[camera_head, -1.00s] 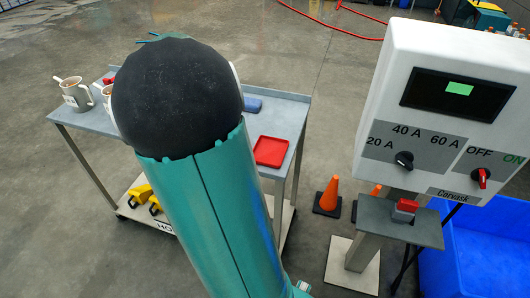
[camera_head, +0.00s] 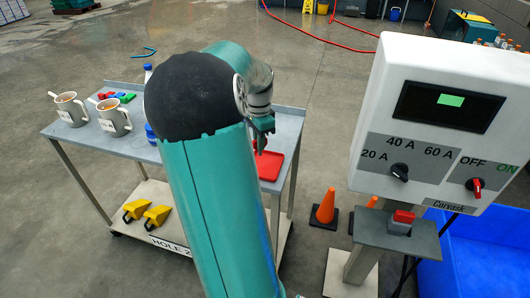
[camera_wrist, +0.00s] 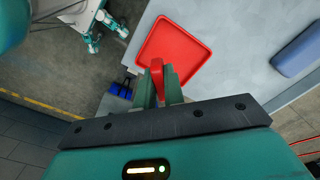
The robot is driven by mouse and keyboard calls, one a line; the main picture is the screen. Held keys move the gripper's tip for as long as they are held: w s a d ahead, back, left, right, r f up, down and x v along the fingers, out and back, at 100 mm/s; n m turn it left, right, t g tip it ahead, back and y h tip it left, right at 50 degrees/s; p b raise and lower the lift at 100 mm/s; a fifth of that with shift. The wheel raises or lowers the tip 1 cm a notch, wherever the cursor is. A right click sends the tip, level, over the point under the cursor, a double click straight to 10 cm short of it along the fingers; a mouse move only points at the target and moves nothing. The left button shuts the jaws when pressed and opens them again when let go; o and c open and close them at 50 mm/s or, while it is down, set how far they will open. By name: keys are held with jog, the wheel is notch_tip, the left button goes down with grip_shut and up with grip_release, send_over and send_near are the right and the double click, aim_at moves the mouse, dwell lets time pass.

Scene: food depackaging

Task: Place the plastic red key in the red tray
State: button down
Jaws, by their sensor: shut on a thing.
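The red tray (camera_head: 271,172) lies on the grey table's right end, partly hidden by my arm. It also shows in the wrist view (camera_wrist: 186,43), flat and with no object seen in it. My gripper (camera_head: 262,128) is over the tray area, pointing down. In the wrist view, my gripper (camera_wrist: 158,92) is shut on the red key (camera_wrist: 157,72), which stands between the two green fingers. The key overlaps the tray's near edge in that view. Its height above the tray cannot be told.
The grey table (camera_head: 110,149) holds two mugs with spoons (camera_head: 70,109) (camera_head: 114,117) and small coloured pieces (camera_head: 117,96). A blue object (camera_wrist: 299,49) lies beside the tray. A white control panel (camera_head: 430,110) stands at right, with orange cones (camera_head: 326,206) below.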

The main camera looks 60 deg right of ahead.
jog(key=d+f, duration=0.1)
jog(key=f, duration=0.1)
jog(key=d+f, duration=0.2)
jog(key=shift+s+d, duration=0.1)
jog(key=shift+d, duration=0.05)
jog(key=shift+d+f, duration=0.2)
jog(key=shift+f, duration=1.55)
jog(key=shift+f, duration=0.1)
jog(key=shift+f, duration=0.15)
jog(key=c, duration=1.5)
grip_release()
notch_tip(320, 180, up, 12)
jog(key=shift+r, duration=0.25)
